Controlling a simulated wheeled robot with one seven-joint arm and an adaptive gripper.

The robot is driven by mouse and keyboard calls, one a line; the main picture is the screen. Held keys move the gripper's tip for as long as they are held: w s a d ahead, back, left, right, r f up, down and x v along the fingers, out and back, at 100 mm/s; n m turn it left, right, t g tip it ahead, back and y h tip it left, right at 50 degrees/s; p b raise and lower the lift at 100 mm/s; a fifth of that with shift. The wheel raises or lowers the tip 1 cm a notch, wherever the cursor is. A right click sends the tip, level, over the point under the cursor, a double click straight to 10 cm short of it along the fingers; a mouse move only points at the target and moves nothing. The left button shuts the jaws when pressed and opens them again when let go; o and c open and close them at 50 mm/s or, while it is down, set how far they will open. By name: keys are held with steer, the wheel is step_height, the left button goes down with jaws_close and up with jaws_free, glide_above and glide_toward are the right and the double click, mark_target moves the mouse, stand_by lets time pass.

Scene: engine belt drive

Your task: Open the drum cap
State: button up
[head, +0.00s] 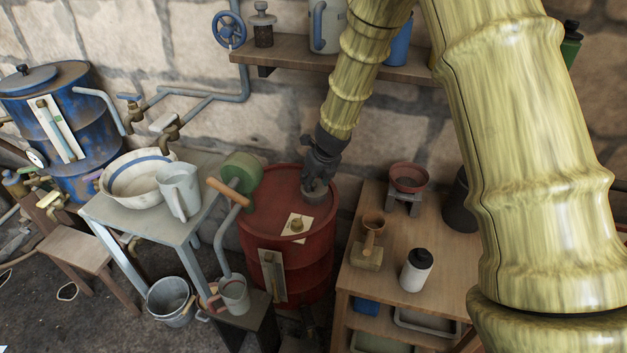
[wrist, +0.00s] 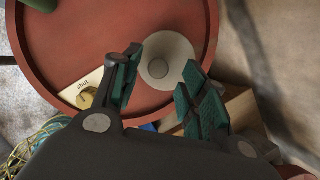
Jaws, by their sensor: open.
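The red drum (head: 290,200) stands upright against the stone wall, and its top also shows in the wrist view (wrist: 75,35). The drum cap (head: 315,194) is a pale grey round piece near the right rim of the drum top. In the wrist view the cap (wrist: 178,48) shows a darker centre and lies between and beyond the fingertips. My gripper (head: 318,178) is open and points down over the cap. In the wrist view my gripper (wrist: 163,80) has green-padded fingers spread apart. I cannot tell whether they touch the cap.
A small plate marked "shut" with a brass knob (wrist: 87,97) sits on the drum top. A wooden table (head: 385,250) with a white bottle (head: 416,270) stands right. A shelf (head: 290,52) hangs behind.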

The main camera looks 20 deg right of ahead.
steer(key=shift+w+a+f, duration=0.1)
steer(key=shift+f, duration=0.4)
steer(key=shift+w+f, duration=0.35)
steer(key=shift+f, duration=0.05)
steer(key=shift+s+r, duration=0.15)
steer(key=shift+s, duration=0.05)
steer(key=shift+w, duration=0.1)
jaws_close()
